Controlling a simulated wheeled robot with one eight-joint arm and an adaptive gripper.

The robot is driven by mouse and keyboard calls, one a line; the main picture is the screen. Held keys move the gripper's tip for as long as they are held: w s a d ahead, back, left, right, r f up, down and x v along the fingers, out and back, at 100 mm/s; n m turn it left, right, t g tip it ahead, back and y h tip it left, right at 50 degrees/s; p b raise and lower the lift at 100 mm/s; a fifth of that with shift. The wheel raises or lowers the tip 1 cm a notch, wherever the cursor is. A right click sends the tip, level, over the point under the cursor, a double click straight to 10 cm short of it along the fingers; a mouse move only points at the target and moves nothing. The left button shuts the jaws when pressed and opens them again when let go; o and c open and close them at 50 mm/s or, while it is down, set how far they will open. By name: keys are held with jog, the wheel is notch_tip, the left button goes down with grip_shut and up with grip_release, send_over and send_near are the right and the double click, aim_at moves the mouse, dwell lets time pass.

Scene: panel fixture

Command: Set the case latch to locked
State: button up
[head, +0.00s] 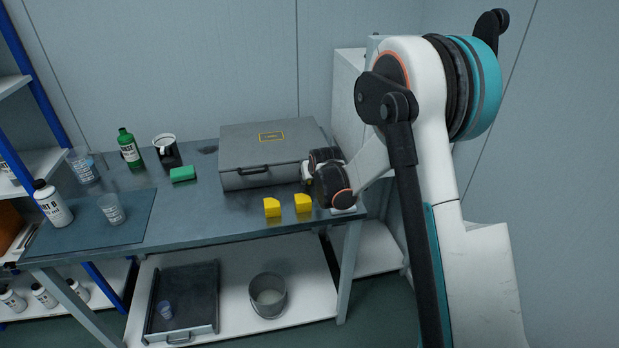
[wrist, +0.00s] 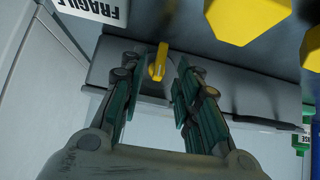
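The grey case (head: 245,141) sits closed on the workbench, its black front handle (head: 253,170) facing out. The case latch (wrist: 157,68) is a small yellow lever, seen in the wrist view against the grey case face (wrist: 225,85). My gripper (wrist: 160,62) is open, with a green-padded finger on each side of the latch and visible gaps between fingers and lever. I cannot tell whether the latch reads locked.
Two yellow blocks (head: 272,207) (head: 303,202) stand on the bench (head: 215,228) in front of the case, near my wrist. A white cabinet (head: 347,95) stands behind right.

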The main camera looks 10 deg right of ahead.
jog(key=v, duration=0.8)
jog(key=s+f+v, duration=0.2)
jog(key=v, duration=1.9)
jog(key=s+d+g, duration=0.1)
jog(key=s+g, duration=0.1)
jog(key=s, duration=2)
jog(key=shift+f, duration=0.2)
